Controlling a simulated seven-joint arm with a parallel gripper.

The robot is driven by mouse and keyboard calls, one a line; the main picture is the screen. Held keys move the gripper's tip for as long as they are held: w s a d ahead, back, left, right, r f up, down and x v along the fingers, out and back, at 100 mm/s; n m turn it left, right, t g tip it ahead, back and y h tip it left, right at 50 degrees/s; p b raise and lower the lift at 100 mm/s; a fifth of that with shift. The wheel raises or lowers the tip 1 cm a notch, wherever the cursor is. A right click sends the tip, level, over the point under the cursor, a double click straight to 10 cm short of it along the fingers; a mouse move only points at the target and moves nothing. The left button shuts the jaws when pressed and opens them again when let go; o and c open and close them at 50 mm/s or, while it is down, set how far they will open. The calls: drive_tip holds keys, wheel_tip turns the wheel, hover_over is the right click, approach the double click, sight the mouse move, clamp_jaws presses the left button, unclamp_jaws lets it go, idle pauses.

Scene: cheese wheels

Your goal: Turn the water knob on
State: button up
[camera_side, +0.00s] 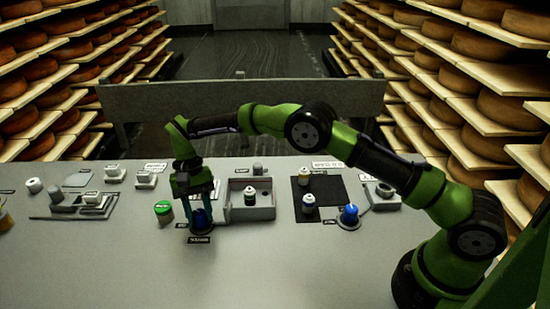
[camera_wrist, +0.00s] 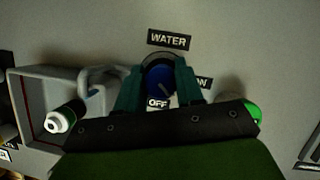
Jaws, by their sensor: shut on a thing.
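The water knob is blue and round on the grey panel, and it shows between my fingers in the wrist view (camera_wrist: 157,76) and low in the side view (camera_side: 200,218). A WATER label (camera_wrist: 169,39) is beside it, with an OFF label (camera_wrist: 157,103) and a partly covered ON label (camera_wrist: 204,82). My gripper (camera_side: 201,208) points down and is shut on the knob, one finger on each side, as the wrist view also shows (camera_wrist: 160,85). A faint mark shows on the knob; its exact setting is hard to read.
A green-topped part (camera_side: 163,208) stands close left of my gripper. A grey tray (camera_side: 268,212) holding a small bottle (camera_side: 250,195) is close right. Farther right are a black mat (camera_side: 300,187) with bottles and another blue knob (camera_side: 349,214). The front of the panel is clear.

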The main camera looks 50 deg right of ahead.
drive_tip(key=n, duration=0.2)
drive_tip(key=n+h, duration=0.1)
drive_tip(key=n, duration=0.1)
drive_tip(key=shift+s+g+h, duration=0.1)
drive_tip(key=shift+g+h, duration=0.2)
drive_tip(key=shift+n+h, duration=0.6)
drive_tip(key=shift+n, duration=1)
drive_tip(key=o, duration=1)
